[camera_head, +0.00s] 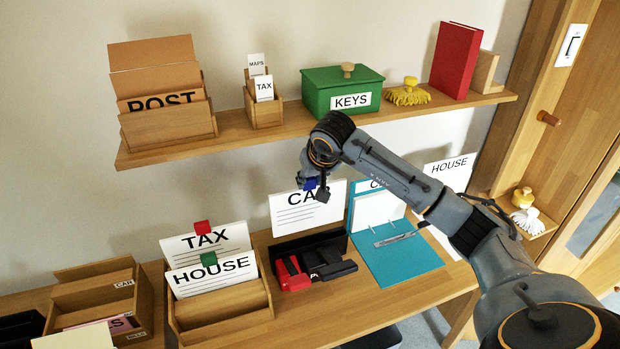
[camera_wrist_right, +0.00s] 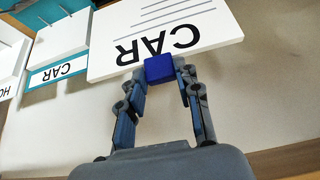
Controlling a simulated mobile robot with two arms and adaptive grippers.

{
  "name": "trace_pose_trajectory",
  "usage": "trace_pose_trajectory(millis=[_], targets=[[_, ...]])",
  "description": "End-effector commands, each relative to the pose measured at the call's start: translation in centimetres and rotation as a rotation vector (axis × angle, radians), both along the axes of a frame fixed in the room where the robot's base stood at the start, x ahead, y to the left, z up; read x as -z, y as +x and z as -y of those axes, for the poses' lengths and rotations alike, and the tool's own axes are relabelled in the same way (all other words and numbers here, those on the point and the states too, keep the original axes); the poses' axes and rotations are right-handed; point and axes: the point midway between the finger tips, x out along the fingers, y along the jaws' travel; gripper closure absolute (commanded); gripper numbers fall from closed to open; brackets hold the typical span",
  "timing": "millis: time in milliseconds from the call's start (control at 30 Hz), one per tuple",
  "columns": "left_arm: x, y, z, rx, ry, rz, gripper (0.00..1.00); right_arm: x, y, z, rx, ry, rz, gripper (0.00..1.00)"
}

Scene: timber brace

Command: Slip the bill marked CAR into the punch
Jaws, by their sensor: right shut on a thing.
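The CAR bill (camera_head: 307,208) is a white card with black letters and thin lines, held upright with a slight tilt in the head view. My right gripper (camera_head: 315,187) is shut on the blue tab (camera_wrist_right: 160,68) at its top edge; the bill also fills the top of the right wrist view (camera_wrist_right: 165,40). The punch appears to be the black device (camera_head: 332,268) on the desk, just below and in front of the bill. The bill's lower edge is close to a black upright panel (camera_head: 312,243); I cannot tell whether they touch. My left gripper is out of view.
A red object (camera_head: 290,274) sits beside the punch. A teal folder (camera_head: 408,262) with white sheets lies open to the right. A wooden box (camera_head: 225,312) with TAX (camera_head: 205,240) and HOUSE (camera_head: 212,274) bills stands left. A shelf (camera_head: 240,132) overhangs behind.

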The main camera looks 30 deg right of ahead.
Motion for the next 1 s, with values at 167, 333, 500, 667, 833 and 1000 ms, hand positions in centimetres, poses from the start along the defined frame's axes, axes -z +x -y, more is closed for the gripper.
trace_pose_trajectory(millis=[167, 333, 500, 667, 833, 1000], targets=[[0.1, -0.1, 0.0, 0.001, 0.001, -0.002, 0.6, -0.1, 0.0, 0.0, 0.001, -0.001, 0.002, 1.0], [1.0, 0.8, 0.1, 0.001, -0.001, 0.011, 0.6, 0.9, 0.0, 0.0, -0.002, -0.001, 0.001, 1.0], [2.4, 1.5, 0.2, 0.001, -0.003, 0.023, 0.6, 2.7, 0.0, 0.0, 0.0, 0.0, 0.001, 1.0], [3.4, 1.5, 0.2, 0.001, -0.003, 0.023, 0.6, 4.0, 0.0, 0.0, 0.001, -0.001, 0.002, 1.0], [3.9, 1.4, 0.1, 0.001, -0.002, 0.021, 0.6, 4.7, 0.0, 0.0, 0.0, -0.002, 0.001, 1.0], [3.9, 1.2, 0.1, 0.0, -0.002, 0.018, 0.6, 4.7, 0.0, 0.0, -0.001, -0.001, 0.001, 1.0]])
